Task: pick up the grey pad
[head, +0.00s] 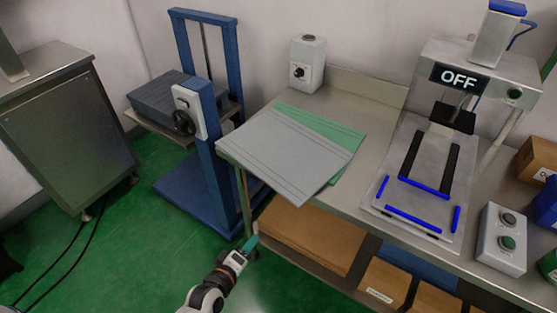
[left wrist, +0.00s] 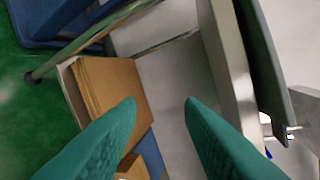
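The grey pad (head: 290,155) is a flat sheet lying on the workbench at its left end. It rests partly over a green pad (head: 340,142), and its near left part sticks out past the bench's front edge. My left gripper (head: 253,243) is in front of the bench, below and apart from the pad. In the left wrist view its two green fingers (left wrist: 160,105) are apart with nothing between them. A dark thin edge at the upper right there may be the overhanging pad; I cannot tell. My right gripper is not in view.
The workbench (head: 385,115) has a shelf below with cardboard boxes (head: 310,235). A press marked OFF (head: 425,175) and a button box (head: 502,240) stand on the right. A blue lift frame (head: 215,165) stands close to the bench's left. Green floor lies open at front left.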

